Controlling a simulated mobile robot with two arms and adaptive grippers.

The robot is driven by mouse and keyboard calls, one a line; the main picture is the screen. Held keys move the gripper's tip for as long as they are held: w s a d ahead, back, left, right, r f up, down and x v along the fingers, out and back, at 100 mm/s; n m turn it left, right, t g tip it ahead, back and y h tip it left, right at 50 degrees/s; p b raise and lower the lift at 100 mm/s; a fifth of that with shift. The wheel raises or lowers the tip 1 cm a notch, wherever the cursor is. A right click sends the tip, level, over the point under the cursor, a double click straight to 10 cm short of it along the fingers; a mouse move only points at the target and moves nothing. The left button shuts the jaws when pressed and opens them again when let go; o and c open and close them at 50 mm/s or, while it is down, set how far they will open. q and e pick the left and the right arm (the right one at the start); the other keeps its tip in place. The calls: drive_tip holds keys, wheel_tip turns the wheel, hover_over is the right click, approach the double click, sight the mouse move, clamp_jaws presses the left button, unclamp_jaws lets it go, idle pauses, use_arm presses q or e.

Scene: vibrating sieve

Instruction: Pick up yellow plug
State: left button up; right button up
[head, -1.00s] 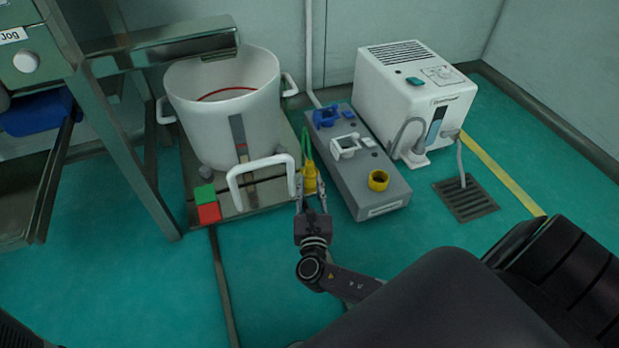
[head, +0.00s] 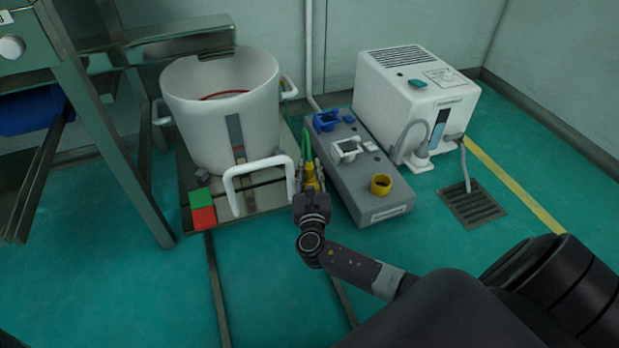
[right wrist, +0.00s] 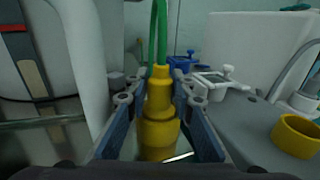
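The yellow plug (head: 311,174) stands upright between the white bucket's platform and the grey socket box, with a green cable rising from its top. My right gripper (head: 309,172) is around it, one finger on each side. In the right wrist view the plug (right wrist: 159,125) is centred between the fingers (right wrist: 160,88), which look open with narrow gaps beside it; firm contact does not show. The plug's lower end is hidden. My left gripper is not in view.
The grey box (head: 365,190) with blue, white and yellow sockets is close on the right. A white handle (head: 262,165) and the bucket (head: 215,125) are close on the left. A white machine (head: 415,100) stands behind right. Green floor in front is free.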

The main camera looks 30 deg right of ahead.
clamp_jaws()
